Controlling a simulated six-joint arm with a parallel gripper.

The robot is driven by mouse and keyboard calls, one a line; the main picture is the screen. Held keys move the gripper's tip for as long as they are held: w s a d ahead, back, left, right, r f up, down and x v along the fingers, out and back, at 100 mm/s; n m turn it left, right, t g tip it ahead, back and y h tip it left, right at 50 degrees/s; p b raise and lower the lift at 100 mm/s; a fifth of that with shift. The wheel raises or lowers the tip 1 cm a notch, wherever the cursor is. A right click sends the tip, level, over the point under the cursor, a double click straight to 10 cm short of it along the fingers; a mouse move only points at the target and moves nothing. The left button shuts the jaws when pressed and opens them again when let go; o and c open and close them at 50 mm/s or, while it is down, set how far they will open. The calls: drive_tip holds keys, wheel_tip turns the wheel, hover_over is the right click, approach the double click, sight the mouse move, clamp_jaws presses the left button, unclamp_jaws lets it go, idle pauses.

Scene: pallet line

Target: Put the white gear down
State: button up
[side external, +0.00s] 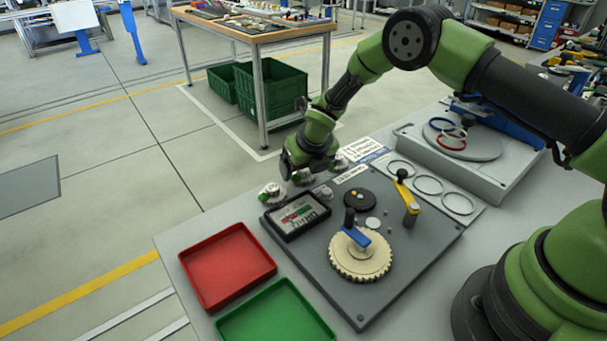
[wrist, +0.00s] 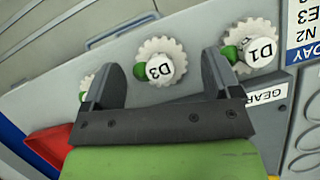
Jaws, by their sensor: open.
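Several small white gears stand in a row along the far table edge. In the wrist view, the gear marked D3 (wrist: 153,50) shows in the gap between my fingers. The gear marked D1 (wrist: 262,47) is beside the right finger, and a third gear (wrist: 86,84) is partly hidden by the left finger. Each carries a green knob. My gripper (wrist: 160,70) is open, with nothing seen clamped; in the side view my gripper (side external: 302,172) is low over this row.
A red tray (side external: 226,262) and a green tray (side external: 277,318) lie at the front left. On the grey plate (side external: 400,262) are a framed display (side external: 297,215), a dark disc (side external: 360,199) and a yellow-handled post (side external: 408,197). Rings (side external: 428,185) lie to the right.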

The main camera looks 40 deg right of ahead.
drive_tip(key=shift+w+f, duration=0.25)
drive_tip(key=shift+f, duration=0.35)
drive_tip(key=c, duration=1.1)
drive_tip(key=shift+o, duration=0.2)
wheel_tip(320, 180, up, 9)
drive_tip(key=shift+s+r, duration=0.1)
drive_tip(key=shift+r, duration=0.3)
drive_tip(key=shift+s+d+r+m, duration=0.1)
drive_tip(key=shift+s+r+m, duration=0.05)
drive_tip(key=shift+m, duration=0.35)
drive_tip(key=s+d+r+m+g, duration=0.1)
drive_tip(key=s+r+m+g, duration=0.35)
drive_tip(key=s+m, duration=0.8)
drive_tip(key=s+d+r+m+g, duration=0.1)
drive_tip(key=s+r+m+g, duration=0.3)
drive_tip(key=m, duration=1.5)
drive_tip(key=m+y, duration=0.5)
drive_tip(key=m, duration=0.8)
hover_over(372, 230)
drive_tip(key=d, duration=0.1)
wheel_tip(372, 230, down, 6)
drive_tip(key=shift+t, duration=0.55)
drive_tip(key=f, duration=0.5)
drive_tip(key=shift+w+d+f, duration=0.15)
drive_tip(key=shift+w+f, duration=0.1)
drive_tip(key=shift+w, duration=0.15)
drive_tip(key=shift+f, duration=2.3)
